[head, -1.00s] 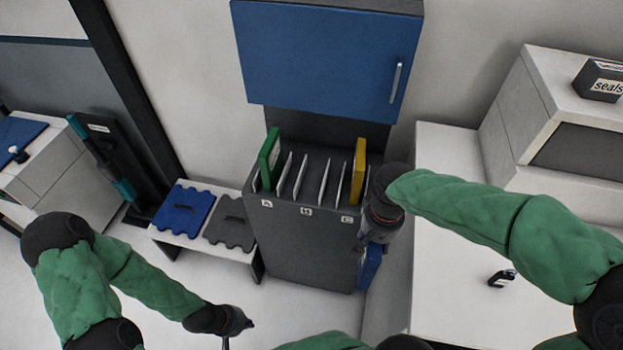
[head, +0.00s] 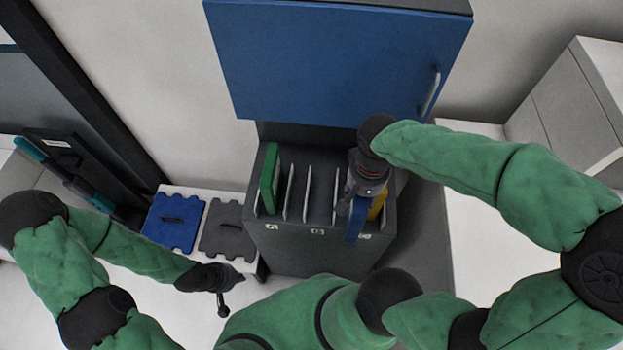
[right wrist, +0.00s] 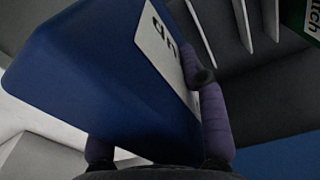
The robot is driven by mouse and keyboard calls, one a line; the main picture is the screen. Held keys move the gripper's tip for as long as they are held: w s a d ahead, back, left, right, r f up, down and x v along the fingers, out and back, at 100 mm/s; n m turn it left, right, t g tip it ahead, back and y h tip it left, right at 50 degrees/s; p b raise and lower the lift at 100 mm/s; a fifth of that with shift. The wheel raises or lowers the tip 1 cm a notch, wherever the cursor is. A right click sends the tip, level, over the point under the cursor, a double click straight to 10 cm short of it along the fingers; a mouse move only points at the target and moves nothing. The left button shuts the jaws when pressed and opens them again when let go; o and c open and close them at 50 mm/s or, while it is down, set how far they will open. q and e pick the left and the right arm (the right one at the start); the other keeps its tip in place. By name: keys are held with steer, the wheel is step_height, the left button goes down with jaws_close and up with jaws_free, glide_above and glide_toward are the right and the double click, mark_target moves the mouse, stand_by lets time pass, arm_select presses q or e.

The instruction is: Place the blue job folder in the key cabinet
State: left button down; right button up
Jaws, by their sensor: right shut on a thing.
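The blue job folder (head: 355,222) is in my right gripper (head: 363,188), over the right end of the dark rack. In the right wrist view the folder (right wrist: 85,70) fills the left side, its pale label partly covered by a finger. The right gripper (right wrist: 155,125) is shut on it. The wall cabinet (head: 330,65), which looks like the key cabinet, has a blue door with a handle at right; the door looks shut. My left gripper (head: 222,298) is low at left, away from the folder; its fingers are too small to judge.
The dark rack (head: 315,255) has white dividers and labelled slots. A green folder (head: 269,180) stands at its left end and a yellow one (head: 378,204) at its right, partly hidden. A bench (head: 250,265) with blue and grey mats stands left. A white counter (head: 450,230) is right.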

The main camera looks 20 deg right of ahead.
steer(key=w+a+f+b, duration=0.2)
steer(key=w+f, duration=1)
steer(key=w, duration=0.1)
steer(key=shift+w+f, duration=0.4)
steer(key=shift+f+b, duration=0.2)
steer(key=shift+b, duration=0.1)
steer(key=o, duration=1.3)
steer(key=shift+c, duration=0.2)
steer(key=shift+r, duration=0.1)
